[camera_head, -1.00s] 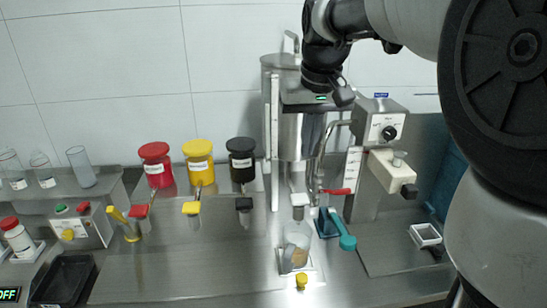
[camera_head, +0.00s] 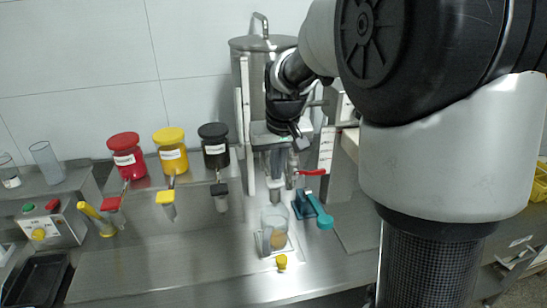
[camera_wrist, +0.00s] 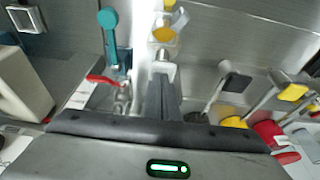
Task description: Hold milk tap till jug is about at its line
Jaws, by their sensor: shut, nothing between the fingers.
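A clear jug (camera_head: 274,220) stands on a small plate under the tank, with tan contents low inside. It also shows in the wrist view (camera_wrist: 164,48). Its line cannot be made out. My gripper (camera_head: 277,180) is shut and empty, pointing down in front of the tank (camera_head: 247,60). In the wrist view my fingers (camera_wrist: 161,85) are together, right by a pale tap end (camera_wrist: 162,69) above the jug. Whether they touch it, I cannot tell. In the head view my gripper hides most of this tap.
A red-handled valve (camera_head: 311,172) is just right of my gripper. A yellow knob (camera_head: 281,262) is in front. Red (camera_head: 125,157), yellow (camera_head: 171,150) and black (camera_head: 214,146) dispensers stand left. The counter between is clear.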

